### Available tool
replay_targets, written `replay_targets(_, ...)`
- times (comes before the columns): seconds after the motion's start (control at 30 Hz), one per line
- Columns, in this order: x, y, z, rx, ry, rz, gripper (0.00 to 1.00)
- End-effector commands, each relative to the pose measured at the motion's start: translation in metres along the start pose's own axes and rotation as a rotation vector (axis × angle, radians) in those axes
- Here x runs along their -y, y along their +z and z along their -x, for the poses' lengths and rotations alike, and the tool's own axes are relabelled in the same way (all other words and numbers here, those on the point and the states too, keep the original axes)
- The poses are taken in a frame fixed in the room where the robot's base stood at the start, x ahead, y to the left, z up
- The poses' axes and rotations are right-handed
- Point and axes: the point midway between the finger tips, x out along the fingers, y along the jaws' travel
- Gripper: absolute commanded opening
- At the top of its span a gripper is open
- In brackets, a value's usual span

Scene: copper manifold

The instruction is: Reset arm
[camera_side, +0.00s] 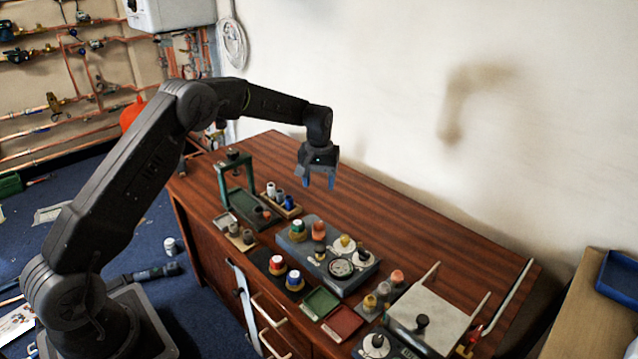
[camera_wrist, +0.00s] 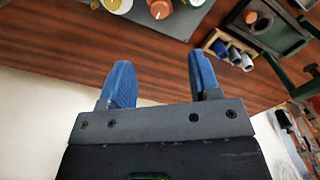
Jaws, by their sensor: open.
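My gripper (camera_side: 318,181) hangs from my arm above the back part of the brown wooden cabinet top (camera_side: 400,215), clear of the objects on it. Its two blue fingers point down, apart, with nothing between them. In the wrist view the gripper (camera_wrist: 160,80) also shows open and empty, with bare wood past the fingertips. My arm is raised and bent in an arch from its base at the lower left.
A grey block with several coloured knobs (camera_side: 325,258) stands mid-cabinet. A green press-like frame (camera_side: 238,175) and a small wooden rack (camera_side: 282,203) stand left. Green (camera_side: 320,302) and red (camera_side: 342,323) trays lie at the front edge. The cabinet's back is mostly bare, beside the wall.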

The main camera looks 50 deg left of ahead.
Motion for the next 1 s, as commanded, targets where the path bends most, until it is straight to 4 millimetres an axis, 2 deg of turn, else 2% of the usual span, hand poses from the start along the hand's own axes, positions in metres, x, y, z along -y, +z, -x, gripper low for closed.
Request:
replay_targets(0.17,-0.001,0.004,0.009,-0.009,0.004,-0.011,0.57)
replay_targets(0.27,-0.003,0.016,0.035,-0.034,0.014,-0.039,0.57)
replay_targets(0.37,-0.003,0.038,0.073,-0.070,0.028,-0.085,0.57)
replay_targets(0.5,0.001,0.081,0.124,-0.127,0.048,-0.160,0.57)
replay_targets(0.7,0.015,0.151,0.178,-0.210,0.076,-0.268,0.57)
replay_targets(0.83,0.029,0.200,0.200,-0.265,0.093,-0.336,0.57)
replay_targets(1.0,0.053,0.263,0.212,-0.338,0.114,-0.426,0.57)
